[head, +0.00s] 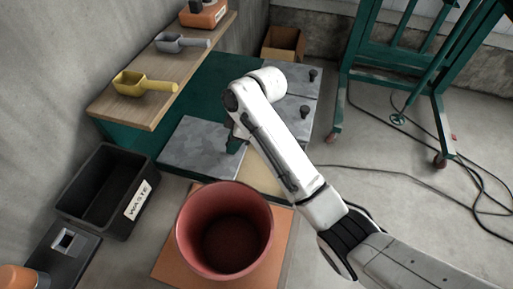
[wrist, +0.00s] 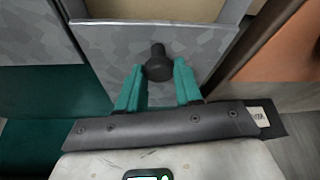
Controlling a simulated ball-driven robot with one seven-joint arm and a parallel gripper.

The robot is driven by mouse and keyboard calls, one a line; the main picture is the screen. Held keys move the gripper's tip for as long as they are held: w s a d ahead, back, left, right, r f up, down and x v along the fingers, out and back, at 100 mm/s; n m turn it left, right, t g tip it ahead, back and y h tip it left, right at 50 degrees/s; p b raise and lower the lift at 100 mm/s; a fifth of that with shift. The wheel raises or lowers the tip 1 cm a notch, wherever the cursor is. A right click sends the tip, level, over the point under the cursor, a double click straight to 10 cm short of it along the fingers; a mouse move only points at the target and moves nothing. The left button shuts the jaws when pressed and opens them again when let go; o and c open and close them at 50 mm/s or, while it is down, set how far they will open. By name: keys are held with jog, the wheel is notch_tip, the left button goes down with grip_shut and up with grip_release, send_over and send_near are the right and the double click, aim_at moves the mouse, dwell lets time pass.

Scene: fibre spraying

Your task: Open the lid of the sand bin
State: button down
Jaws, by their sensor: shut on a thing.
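The bin unit is a dark green box (head: 216,80) with grey mottled metal lids, and two lids with black knobs (head: 312,75) lie at its far right. My gripper (head: 236,143) is at a nearer grey lid (head: 195,150). In the wrist view my gripper's teal fingers (wrist: 159,80) are shut on a black knob (wrist: 157,52) standing on the grey lid (wrist: 108,48). A tan area (head: 265,172) shows beside the nearer lid, partly behind my arm. No label naming the sand bin is readable.
A red bucket (head: 190,225) stands on an orange-brown surface in front. A black waste bin (head: 80,190) is at left. A wooden shelf (head: 105,107) holds a yellow scoop (head: 140,82) and a grey scoop (head: 175,42). A green wheeled frame (head: 350,85) and cables are at right.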

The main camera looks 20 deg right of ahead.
aim_at(219, 147)
jog(key=shift+w+a+b, duration=0.2)
jog(key=shift+w+a, duration=0.6)
jog(key=shift+a, duration=0.3)
jog(key=shift+w+a+b, duration=0.2)
jog(key=shift+w+a, duration=0.55)
jog(key=shift+a, duration=0.3)
jog(key=c, duration=0.8)
grip_release()
jog(key=shift+o, duration=0.2)
jog(key=v, duration=1.1)
jog(key=shift+b, duration=0.4)
jog(key=shift+f, duration=0.1)
